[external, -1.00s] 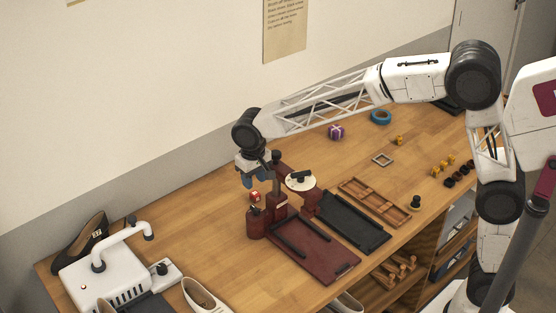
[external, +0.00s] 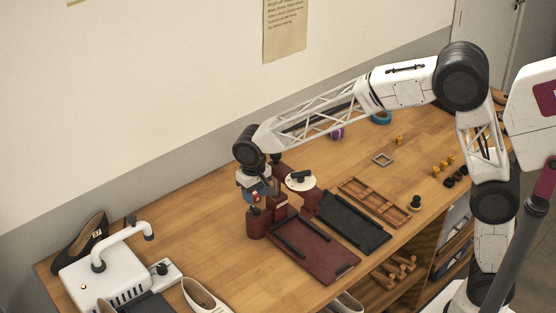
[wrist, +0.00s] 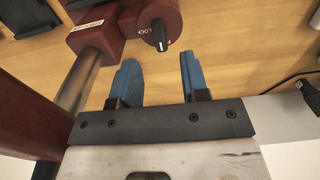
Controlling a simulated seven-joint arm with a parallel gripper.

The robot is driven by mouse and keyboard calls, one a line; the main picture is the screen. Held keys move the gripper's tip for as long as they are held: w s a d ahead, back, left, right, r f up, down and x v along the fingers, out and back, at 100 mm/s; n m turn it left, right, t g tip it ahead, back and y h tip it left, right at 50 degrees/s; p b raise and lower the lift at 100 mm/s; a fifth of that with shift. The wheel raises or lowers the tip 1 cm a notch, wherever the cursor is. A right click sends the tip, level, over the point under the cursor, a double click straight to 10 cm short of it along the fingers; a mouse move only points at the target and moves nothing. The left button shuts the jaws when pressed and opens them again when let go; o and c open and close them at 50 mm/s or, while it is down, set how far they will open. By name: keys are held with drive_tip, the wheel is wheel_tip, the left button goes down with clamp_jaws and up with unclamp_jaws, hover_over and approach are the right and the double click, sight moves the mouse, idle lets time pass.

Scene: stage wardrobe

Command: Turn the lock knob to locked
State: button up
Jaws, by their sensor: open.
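The lock knob (wrist: 160,36) is black with a white pointer line and sits on a dark red round housing (wrist: 150,14) marked LOCK in the wrist view. The pointer runs along the picture's vertical, slightly tilted; which setting it marks I cannot tell. My gripper (wrist: 158,59) is open and empty, its two blue fingers to either side of the knob's line, with the tips just short of it. In the external view my gripper (external: 259,194) is over the dark red press (external: 257,224), and the knob cannot be made out there.
A metal post (wrist: 77,82) of the press stands close to the left finger in the wrist view. A black cable plug (wrist: 300,84) lies at the right. In the external view, a dark red tray (external: 322,258) and a black tray (external: 352,222) lie right of the press.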

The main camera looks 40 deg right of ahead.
sight(255, 208)
drive_tip(key=shift+f, duration=2.8)
clamp_jaws()
